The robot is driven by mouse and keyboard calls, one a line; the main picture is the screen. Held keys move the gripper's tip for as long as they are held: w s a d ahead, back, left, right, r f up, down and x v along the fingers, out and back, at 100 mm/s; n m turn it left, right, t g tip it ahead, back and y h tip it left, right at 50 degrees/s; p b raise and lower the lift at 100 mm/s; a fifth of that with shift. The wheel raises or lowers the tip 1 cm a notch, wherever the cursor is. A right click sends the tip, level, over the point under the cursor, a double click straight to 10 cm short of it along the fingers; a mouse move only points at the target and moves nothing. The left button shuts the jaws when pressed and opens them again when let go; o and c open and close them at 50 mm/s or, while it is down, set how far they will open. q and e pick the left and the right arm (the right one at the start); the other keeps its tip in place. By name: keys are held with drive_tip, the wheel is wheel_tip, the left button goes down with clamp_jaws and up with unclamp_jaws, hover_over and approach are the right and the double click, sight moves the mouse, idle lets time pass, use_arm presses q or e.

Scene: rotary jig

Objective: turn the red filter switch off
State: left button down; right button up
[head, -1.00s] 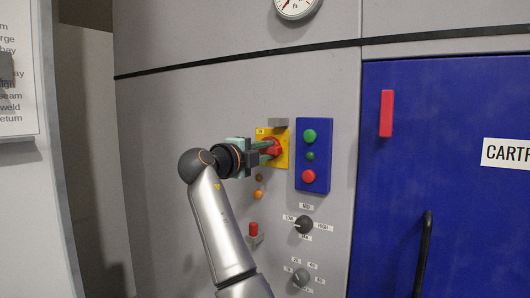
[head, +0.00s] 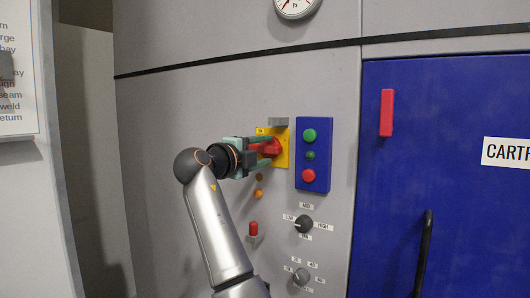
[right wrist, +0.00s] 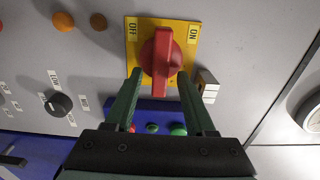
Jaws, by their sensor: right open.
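The red filter switch (head: 271,147) is a rotary handle on a yellow plate (head: 285,158) on the grey wall. In the right wrist view the red handle (right wrist: 161,58) stands along the picture's vertical, between an OFF label at left and an ON label at right. My right gripper (head: 254,150) is open in front of the switch. In the right wrist view its green fingers (right wrist: 160,76) lie on either side of the handle's lower end, with a visible gap on both sides. My left gripper is not in view.
A blue button box (head: 313,181) is right of the switch. Below are orange lamps (head: 259,194), a small red toggle (head: 253,228) and two knobs, the upper one dark (head: 303,224). A blue door (head: 450,180) with a black handle (head: 424,252) fills the right.

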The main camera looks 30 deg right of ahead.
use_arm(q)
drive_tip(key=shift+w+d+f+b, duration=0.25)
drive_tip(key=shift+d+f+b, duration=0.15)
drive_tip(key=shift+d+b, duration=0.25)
use_arm(e)
drive_tip(key=v, duration=1.1)
drive_tip(key=shift+s+a, duration=0.15)
drive_tip(key=shift+a, duration=0.15)
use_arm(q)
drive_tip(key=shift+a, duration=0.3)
use_arm(e)
drive_tip(key=shift+f, duration=0.1)
